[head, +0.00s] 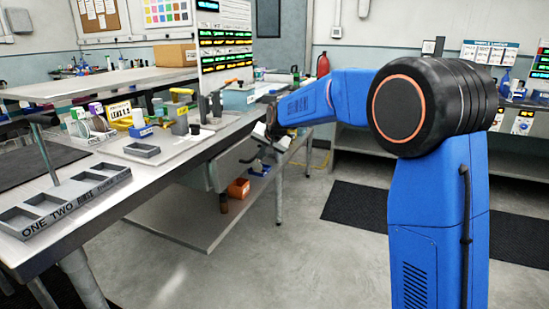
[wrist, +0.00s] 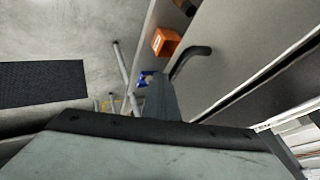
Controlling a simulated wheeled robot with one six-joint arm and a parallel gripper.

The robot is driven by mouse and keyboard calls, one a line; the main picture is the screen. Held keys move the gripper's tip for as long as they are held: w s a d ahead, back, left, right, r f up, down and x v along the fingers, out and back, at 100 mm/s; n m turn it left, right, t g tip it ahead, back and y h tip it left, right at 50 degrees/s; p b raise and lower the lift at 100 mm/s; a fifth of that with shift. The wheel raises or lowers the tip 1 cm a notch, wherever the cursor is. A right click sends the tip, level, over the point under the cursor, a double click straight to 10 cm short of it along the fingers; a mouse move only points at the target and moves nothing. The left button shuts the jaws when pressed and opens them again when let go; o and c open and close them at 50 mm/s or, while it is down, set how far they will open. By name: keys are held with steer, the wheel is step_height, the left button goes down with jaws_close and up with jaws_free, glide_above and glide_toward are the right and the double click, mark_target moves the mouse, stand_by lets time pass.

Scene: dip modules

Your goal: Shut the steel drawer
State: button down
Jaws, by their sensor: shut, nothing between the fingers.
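The grey steel drawer (head: 232,164) hangs under the long workbench, in the middle of the head view. In the wrist view its grey panel (wrist: 235,45) fills the upper right. A dark curved handle (wrist: 190,60) stands out beside that panel. My gripper (head: 262,148) is at the drawer's front, close to the handle. In the wrist view the shut fingers (wrist: 160,85) are just left of the handle, with nothing between them. I cannot tell whether they touch it. How far the drawer stands out is hard to tell.
The workbench (head: 125,172) carries a grey compartment tray (head: 65,205) and several small bins. An orange bin (head: 238,188) sits on the lower shelf (head: 180,222), near a blue bin (wrist: 146,79). A table leg (head: 280,185) stands near my gripper. Open floor lies in front.

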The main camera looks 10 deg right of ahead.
steer(key=w+a, duration=0.1)
steer(key=a, duration=0.1)
steer(key=w+a, duration=0.1)
steer(key=shift+w+a, duration=0.1)
steer(key=shift+a, duration=0.45)
steer(key=shift+w+r, duration=0.1)
